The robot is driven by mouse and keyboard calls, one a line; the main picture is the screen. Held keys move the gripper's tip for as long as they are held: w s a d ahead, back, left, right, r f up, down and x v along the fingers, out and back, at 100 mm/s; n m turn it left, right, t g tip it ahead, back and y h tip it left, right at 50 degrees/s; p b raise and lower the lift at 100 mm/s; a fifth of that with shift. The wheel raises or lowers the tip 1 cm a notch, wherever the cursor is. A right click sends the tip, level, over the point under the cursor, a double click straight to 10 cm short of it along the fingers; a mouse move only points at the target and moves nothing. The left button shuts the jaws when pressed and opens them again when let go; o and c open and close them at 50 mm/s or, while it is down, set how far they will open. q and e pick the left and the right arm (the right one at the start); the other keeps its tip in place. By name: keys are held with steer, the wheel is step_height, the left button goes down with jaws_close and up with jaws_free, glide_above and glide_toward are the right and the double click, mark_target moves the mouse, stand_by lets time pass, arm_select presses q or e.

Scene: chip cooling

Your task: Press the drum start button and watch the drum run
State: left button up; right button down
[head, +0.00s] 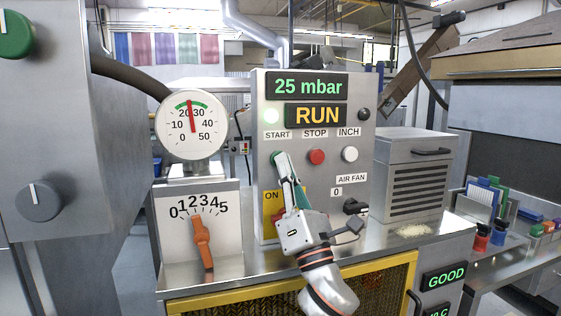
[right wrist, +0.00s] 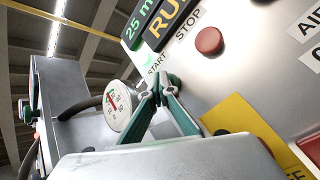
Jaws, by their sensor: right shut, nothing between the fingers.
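The control panel (head: 320,95) stands upright on the steel counter. Its displays read "25 mbar" and "RUN" (head: 316,115), and a pale green lamp (head: 271,115) is lit at its upper left. My right gripper (head: 277,157) is shut and empty, its fingertips at the spot under the START label (head: 278,135). The fingertips hide the start button, so I cannot tell whether they touch it. In the right wrist view the closed fingertips (right wrist: 161,84) are just below the START label. The red STOP button (head: 316,156) also shows there (right wrist: 209,41). My left gripper is not in view.
A white INCH button (head: 349,154), a yellow ON plate (head: 271,205) and an AIR FAN knob (head: 354,206) are on the panel. A dial gauge (head: 191,125) and an orange lever (head: 203,244) stand left. A louvred box (head: 412,150) stands right.

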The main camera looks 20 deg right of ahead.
stand_by(0.6)
steer(key=shift+s, duration=0.8)
steer(key=s+p, duration=0.1)
steer(key=s, duration=0.4)
steer(key=shift+d+p, duration=0.1)
steer(key=shift+p, duration=0.25)
stand_by(0.3)
